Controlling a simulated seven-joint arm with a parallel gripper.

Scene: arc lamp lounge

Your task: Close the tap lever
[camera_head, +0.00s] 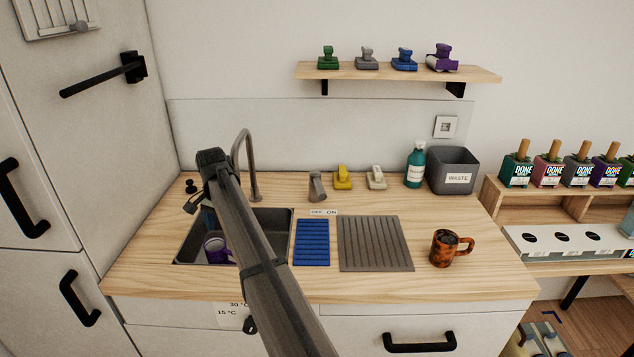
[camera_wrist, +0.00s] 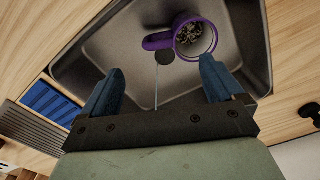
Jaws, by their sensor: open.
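The curved metal tap (camera_head: 249,165) rises behind the sink (camera_head: 283,228). To its right a short grey lever (camera_head: 317,187) stands upright or slightly tilted on the counter, behind a small OFF–ON label (camera_head: 323,212). I cannot tell clearly which word it points to. My gripper (camera_wrist: 160,85) is open and empty, pointing down over the sink, apart from the lever. In the head view my arm mostly hides it. A thin pale line (camera_wrist: 156,90) shows between my fingers in the wrist view; I cannot tell whether it is water.
A purple mug (camera_head: 213,248) lies in the sink; it also shows in the wrist view (camera_wrist: 158,41). A yellow object (camera_head: 342,178) and a pale one (camera_head: 376,178) stand right of the lever. A blue mat (camera_head: 312,243), ribbed grey mat (camera_head: 375,243) and brown mug (camera_head: 446,250) occupy the counter.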

